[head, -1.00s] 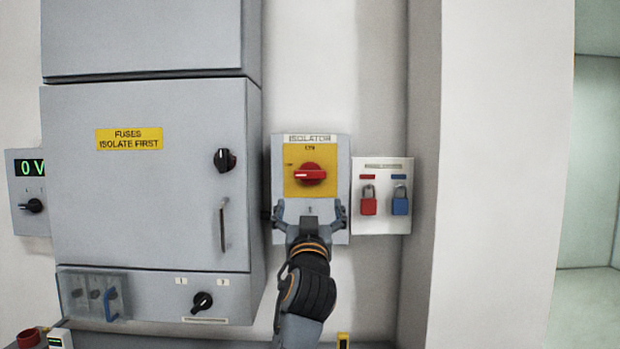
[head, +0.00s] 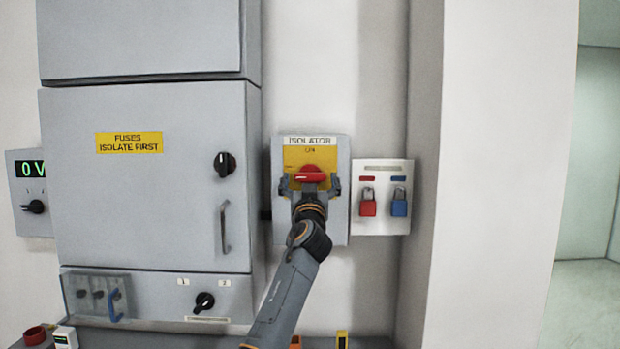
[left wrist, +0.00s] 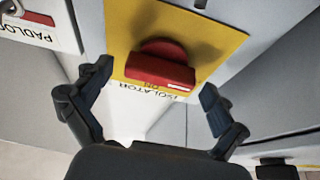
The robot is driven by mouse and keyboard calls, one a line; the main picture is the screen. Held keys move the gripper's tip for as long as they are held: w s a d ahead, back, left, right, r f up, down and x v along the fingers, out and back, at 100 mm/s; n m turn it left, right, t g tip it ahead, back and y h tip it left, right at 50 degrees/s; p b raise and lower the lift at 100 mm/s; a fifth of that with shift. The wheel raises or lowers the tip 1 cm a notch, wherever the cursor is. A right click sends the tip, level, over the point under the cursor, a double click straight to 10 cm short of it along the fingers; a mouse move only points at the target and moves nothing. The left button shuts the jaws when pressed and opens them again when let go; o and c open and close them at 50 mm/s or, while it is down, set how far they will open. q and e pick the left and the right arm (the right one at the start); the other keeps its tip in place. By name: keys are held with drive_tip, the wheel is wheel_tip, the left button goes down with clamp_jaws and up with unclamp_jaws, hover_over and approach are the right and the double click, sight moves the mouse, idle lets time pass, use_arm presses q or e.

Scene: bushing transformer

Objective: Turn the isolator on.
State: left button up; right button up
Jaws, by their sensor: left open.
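The isolator is a grey box (head: 338,225) on the wall with a yellow plate (head: 295,157) and a red rotary handle (head: 311,172). The handle lies about crosswise. My left gripper (head: 310,186) is open in front of the box, its fingertips to either side of the handle's lower part. In the left wrist view the red handle (left wrist: 160,66) sits between and beyond the two spread fingers (left wrist: 157,82), with a gap on both sides. The lower part of the isolator is hidden behind my gripper in the head view. My right gripper is not in view.
A padlock board (head: 384,228) with a red padlock (head: 368,205) and a blue padlock (head: 399,204) hangs just right of the isolator. A large grey cabinet (head: 150,205) with a black knob (head: 224,164) and a bar handle (head: 225,228) stands to the left.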

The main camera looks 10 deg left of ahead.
use_arm(q)
drive_tip(key=shift+c, duration=0.2)
drive_tip(key=c, duration=1.1)
